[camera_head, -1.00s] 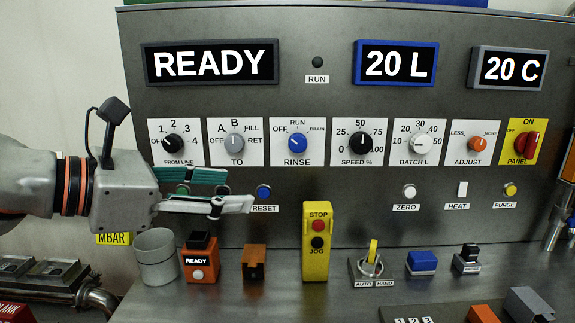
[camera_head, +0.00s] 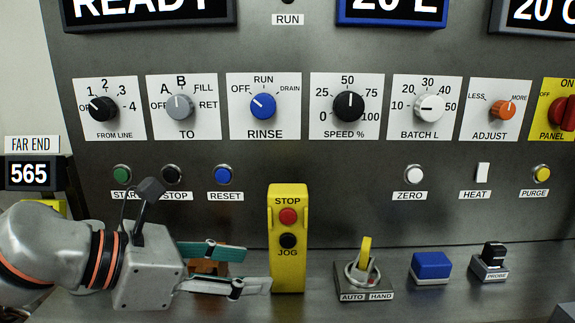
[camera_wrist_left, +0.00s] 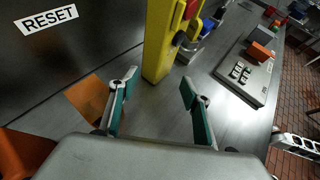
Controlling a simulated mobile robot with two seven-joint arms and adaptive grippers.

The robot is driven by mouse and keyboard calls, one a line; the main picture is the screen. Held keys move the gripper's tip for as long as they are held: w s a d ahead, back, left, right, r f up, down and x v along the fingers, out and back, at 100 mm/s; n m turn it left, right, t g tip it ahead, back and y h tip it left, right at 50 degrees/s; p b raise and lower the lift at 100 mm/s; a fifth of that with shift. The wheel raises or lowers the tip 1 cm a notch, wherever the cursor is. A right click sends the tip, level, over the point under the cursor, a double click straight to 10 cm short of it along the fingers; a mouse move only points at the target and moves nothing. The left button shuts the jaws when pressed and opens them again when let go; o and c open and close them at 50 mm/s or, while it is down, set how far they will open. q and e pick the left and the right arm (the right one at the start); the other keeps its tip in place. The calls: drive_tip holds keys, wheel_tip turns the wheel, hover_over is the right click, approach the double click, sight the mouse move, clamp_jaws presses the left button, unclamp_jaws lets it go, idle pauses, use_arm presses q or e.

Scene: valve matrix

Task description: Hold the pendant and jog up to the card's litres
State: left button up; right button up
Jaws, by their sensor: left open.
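The yellow pendant (camera_head: 287,220) stands upright on the bench against the panel, with a red STOP button (camera_head: 288,216) above a black JOG button (camera_head: 288,241). My left gripper (camera_head: 258,268) is open and empty, low at the pendant's left side, its fingers pointing toward it. In the left wrist view the pendant (camera_wrist_left: 158,45) stands just beyond and between the open fingertips (camera_wrist_left: 160,80). The blue litre display (camera_head: 394,12) is cut off at the top. The BATCH L knob (camera_head: 429,108) is on the panel. I see no card. My right gripper is not in view.
An orange block (camera_head: 207,267) sits behind my left fingers. To the pendant's right stand the AUTO/HAND switch (camera_head: 364,268), a blue block (camera_head: 431,265) and the black PROBE piece (camera_head: 491,262). In the left wrist view a number-key box (camera_wrist_left: 245,75) lies on the bench.

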sight(272, 275)
use_arm(q)
drive_tip(key=b+x, duration=0.1)
drive_tip(key=x, duration=0.2)
drive_tip(key=b+x, duration=0.1)
drive_tip(key=x, duration=0.2)
drive_tip(key=shift+a+f, duration=0.1)
drive_tip(key=shift+f, duration=0.35)
drive_tip(key=shift+b+x, duration=0.55)
drive_tip(key=shift+x, duration=0.3)
drive_tip(key=shift+w+d, duration=0.3)
drive_tip(key=shift+d+r, duration=0.1)
drive_tip(key=shift+r, duration=0.1)
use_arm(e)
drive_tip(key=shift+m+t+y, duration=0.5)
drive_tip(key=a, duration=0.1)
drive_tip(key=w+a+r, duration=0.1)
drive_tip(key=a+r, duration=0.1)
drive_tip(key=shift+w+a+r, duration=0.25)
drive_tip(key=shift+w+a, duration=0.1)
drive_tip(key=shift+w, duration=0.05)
use_arm(q)
drive_tip(key=c, duration=0.7)
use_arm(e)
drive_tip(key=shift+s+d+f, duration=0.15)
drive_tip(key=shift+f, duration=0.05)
use_arm(q)
drive_tip(key=shift+c, duration=0.4)
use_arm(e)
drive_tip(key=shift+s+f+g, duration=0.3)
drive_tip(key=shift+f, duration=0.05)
